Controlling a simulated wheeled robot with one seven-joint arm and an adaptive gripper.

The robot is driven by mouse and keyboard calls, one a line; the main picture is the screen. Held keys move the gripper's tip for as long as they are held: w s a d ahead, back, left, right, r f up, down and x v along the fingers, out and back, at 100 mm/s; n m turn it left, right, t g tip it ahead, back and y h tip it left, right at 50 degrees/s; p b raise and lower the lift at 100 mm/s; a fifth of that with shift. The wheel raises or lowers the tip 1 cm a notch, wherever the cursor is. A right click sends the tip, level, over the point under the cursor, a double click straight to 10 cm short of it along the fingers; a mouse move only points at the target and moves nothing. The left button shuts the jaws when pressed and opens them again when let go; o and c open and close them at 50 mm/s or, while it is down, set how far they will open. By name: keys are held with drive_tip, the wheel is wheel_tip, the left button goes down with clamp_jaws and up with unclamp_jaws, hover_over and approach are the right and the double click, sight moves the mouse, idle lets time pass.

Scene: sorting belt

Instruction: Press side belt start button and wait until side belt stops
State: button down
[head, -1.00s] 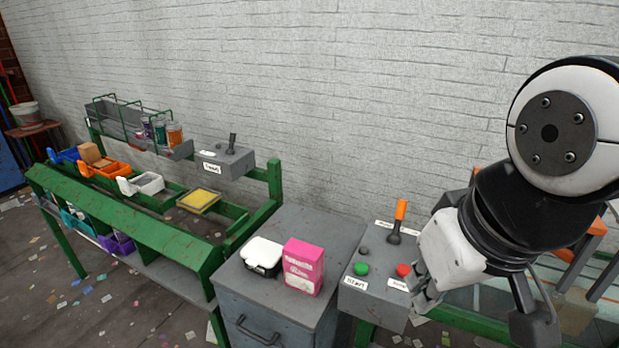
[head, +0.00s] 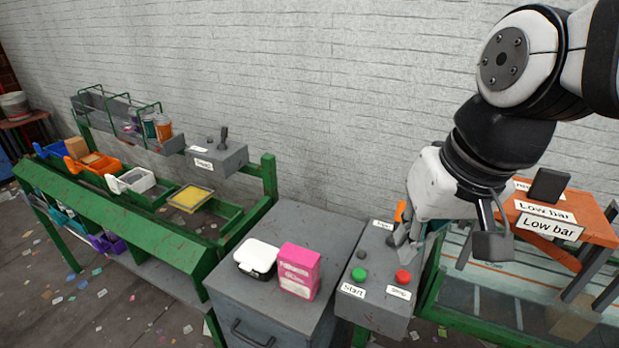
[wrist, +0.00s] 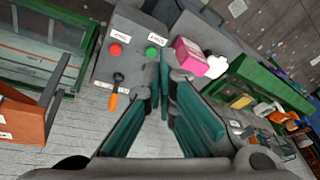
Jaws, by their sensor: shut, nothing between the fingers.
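A grey control box (head: 379,316) stands right of the grey cabinet. Its green button (head: 359,274) has a "Start" label below it, and a red button (head: 403,277) sits to the right. Both show in the wrist view, green (wrist: 151,52) and red (wrist: 114,50). My gripper (head: 400,248) is shut and empty over the back part of the box, behind the red button and apart from the green one. Its fingers (wrist: 166,72) point toward the box in the wrist view. An orange-handled lever (wrist: 113,102) is mostly hidden behind my gripper in the head view.
A white-lidded container (head: 258,257) and a pink box (head: 299,271) stand on the cabinet (head: 265,302), left of the control box. A green-framed sorting bench (head: 110,216) with trays is further left. An orange "Low bar" piece (head: 566,220) stands on the right. A white brick wall is behind.

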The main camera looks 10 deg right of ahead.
drive_tip(key=w+m+g+y+p, duration=0.1)
drive_tip(key=w+m+g+p, duration=0.2)
drive_tip(key=w, duration=0.5)
drive_tip(key=m+p, duration=0.3)
drive_tip(key=p, duration=0.2)
hover_over(358, 272)
drive_tip(key=d, duration=0.2)
wheel_tip(358, 272, down, 8)
drive_tip(key=shift+a+h, duration=0.15)
drive_tip(key=shift+h, duration=0.25)
drive_tip(key=shift+s+f, duration=0.1)
drive_tip(key=f, duration=0.4)
drive_tip(key=a+f+p, duration=0.1)
drive_tip(key=f, duration=0.8)
drive_tip(key=shift+a+f+p, duration=0.2)
drive_tip(key=shift+f+p, duration=0.15)
drive_tip(key=shift+f, duration=0.05)
drive_tip(key=shift+f, duration=0.1)
